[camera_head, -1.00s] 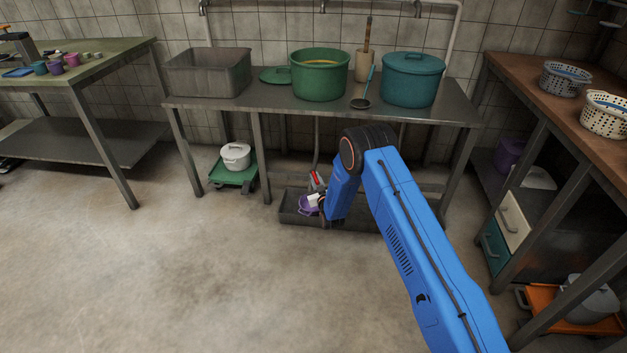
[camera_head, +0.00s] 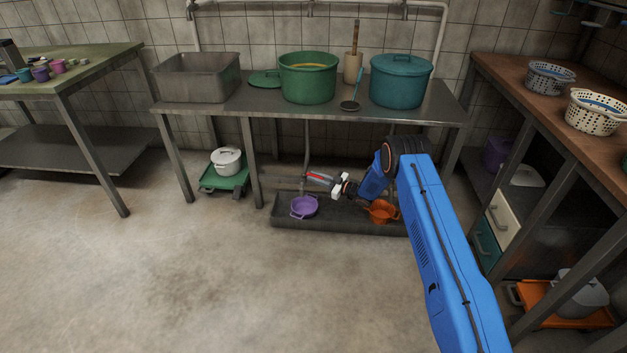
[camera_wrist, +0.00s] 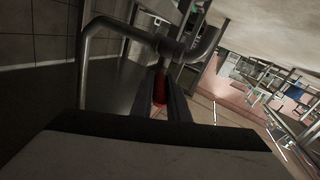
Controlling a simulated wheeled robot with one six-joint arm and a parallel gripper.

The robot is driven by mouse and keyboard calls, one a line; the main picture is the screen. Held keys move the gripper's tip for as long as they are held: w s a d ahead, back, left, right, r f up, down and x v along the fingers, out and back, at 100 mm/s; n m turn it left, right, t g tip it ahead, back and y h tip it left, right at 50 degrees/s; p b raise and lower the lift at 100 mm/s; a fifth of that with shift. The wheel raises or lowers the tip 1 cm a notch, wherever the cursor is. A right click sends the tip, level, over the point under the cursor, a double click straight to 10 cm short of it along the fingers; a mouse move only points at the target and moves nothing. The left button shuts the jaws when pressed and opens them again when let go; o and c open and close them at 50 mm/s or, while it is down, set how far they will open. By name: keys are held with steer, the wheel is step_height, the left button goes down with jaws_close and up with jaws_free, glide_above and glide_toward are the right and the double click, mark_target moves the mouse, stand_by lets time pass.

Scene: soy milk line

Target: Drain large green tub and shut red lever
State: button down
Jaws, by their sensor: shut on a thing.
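The large green tub (camera_head: 307,88) stands on the metal bench, with yellowish contents showing inside. A grey drain pipe (camera_head: 306,148) runs down from under the bench below it. The red lever (camera_head: 318,175) is at the pipe's lower end and points sideways to the right. My gripper (camera_head: 316,176) is shut on it. In the wrist view the red lever (camera_wrist: 160,88) shows between my dark fingers, just under the pipe fitting (camera_wrist: 170,48). A purple basin (camera_head: 304,207) sits below in a trough. I cannot make out any flow or its contents.
The dark trough (camera_head: 340,229) on the floor also holds an orange basin (camera_head: 381,211) close under my arm. A teal lidded pot (camera_head: 400,80) and a metal basin (camera_head: 197,78) stand on the bench. The floor in front is clear.

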steer(key=shift+w+d+n+g+y, duration=0.2)
steer(key=shift+w+n+g+y, duration=0.2)
steer(key=shift+n+g, duration=0.45)
steer(key=shift+w+g, duration=0.1)
steer(key=shift+g, duration=0.25)
steer(key=c, duration=1.7)
jaws_free()
steer(key=v, duration=1.2)
